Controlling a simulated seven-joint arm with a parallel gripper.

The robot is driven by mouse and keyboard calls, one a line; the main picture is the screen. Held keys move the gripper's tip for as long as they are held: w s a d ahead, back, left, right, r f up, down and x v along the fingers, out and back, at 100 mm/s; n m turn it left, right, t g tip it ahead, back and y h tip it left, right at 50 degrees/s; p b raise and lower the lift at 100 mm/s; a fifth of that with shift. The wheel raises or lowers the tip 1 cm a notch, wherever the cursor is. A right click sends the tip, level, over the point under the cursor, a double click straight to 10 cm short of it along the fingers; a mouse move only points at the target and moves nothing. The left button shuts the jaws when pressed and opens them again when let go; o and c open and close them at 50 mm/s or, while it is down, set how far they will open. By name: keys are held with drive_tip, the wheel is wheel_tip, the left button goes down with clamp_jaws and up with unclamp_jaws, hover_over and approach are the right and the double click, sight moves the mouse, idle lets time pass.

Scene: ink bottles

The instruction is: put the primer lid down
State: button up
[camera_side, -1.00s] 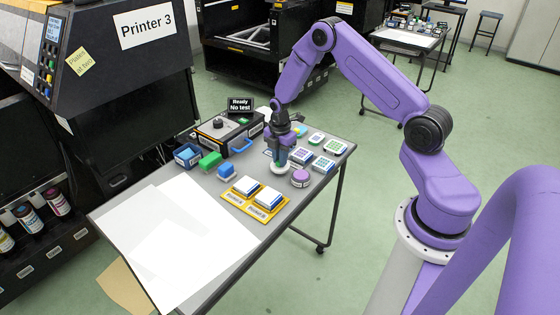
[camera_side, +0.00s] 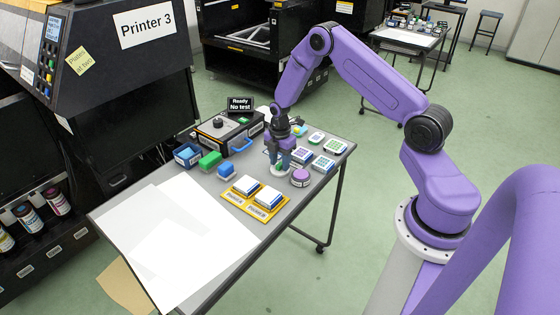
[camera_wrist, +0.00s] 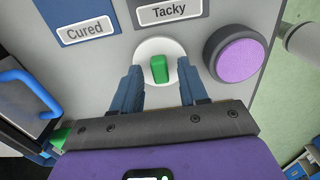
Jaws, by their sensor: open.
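The primer lid, a white disc with a green grip, lies on the grey table under my gripper; it shows in the wrist view (camera_wrist: 159,50) and its pale rim shows in the side view (camera_side: 281,172). My gripper (camera_wrist: 160,80) is open, with one blue finger on each side of the green grip and a gap visible on both sides. In the side view my gripper (camera_side: 280,160) points straight down over the lid, and its fingers hide part of it. The disc looks flat on the table.
A purple-topped round jar (camera_wrist: 238,58) stands close to the right of the lid. "Tacky" (camera_wrist: 168,11) and "Cured" (camera_wrist: 86,29) labels lie beyond it. A yellow tray (camera_side: 236,202) holds two white-topped blocks. A blue-handled black case (camera_side: 222,132) stands behind.

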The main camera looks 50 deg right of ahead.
sight(280, 164)
wheel_tip(280, 164, up, 12)
drive_tip(key=s+a+r, duration=0.4)
drive_tip(key=a+r, duration=0.2)
drive_tip(key=a, duration=0.3)
drive_tip(key=s+a+r+m, duration=0.2)
drive_tip(key=s+a+r, duration=0.3)
drive_tip(key=s+a, duration=0.4)
drive_tip(key=s+a+r+m, duration=0.1)
drive_tip(key=s+r+m, duration=0.2)
drive_tip(key=s, duration=1.7)
drive_tip(key=shift+a+r, duration=0.15)
drive_tip(key=shift+r, duration=0.05)
